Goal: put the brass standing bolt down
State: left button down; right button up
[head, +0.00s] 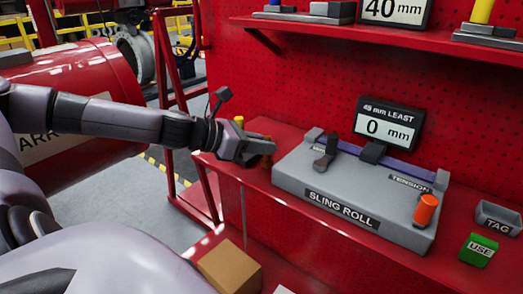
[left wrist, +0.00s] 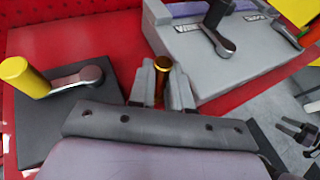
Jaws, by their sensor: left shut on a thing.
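The brass standing bolt (left wrist: 161,80) shows upright between the two fingers of my left gripper (left wrist: 161,92) in the left wrist view. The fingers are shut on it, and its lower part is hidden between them. In the head view my left gripper (head: 256,155) reaches in over the red bench, just left of the sling roll unit. The bolt (head: 267,160) is a small brown-gold shape at the fingertips there. Whether its foot touches the bench cannot be told. A small dark jointed part at the right edge of the left wrist view may be my right gripper (left wrist: 300,134); its jaws are unclear.
The grey sling roll unit (head: 330,190), with levers and an orange knob (head: 425,210), stands close right of the gripper. A yellow-handled lever (left wrist: 20,75) on a dark plate is at left. A display (head: 388,125) reads 0 mm. A tag tray (head: 498,216) and green block (head: 477,250) lie further right.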

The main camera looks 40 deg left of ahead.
pick_arm(q)
jog(key=shift+f, duration=0.5)
jog(key=shift+f, duration=0.15)
jog(key=c, duration=1.1)
grip_release()
jog(key=shift+o, duration=0.2)
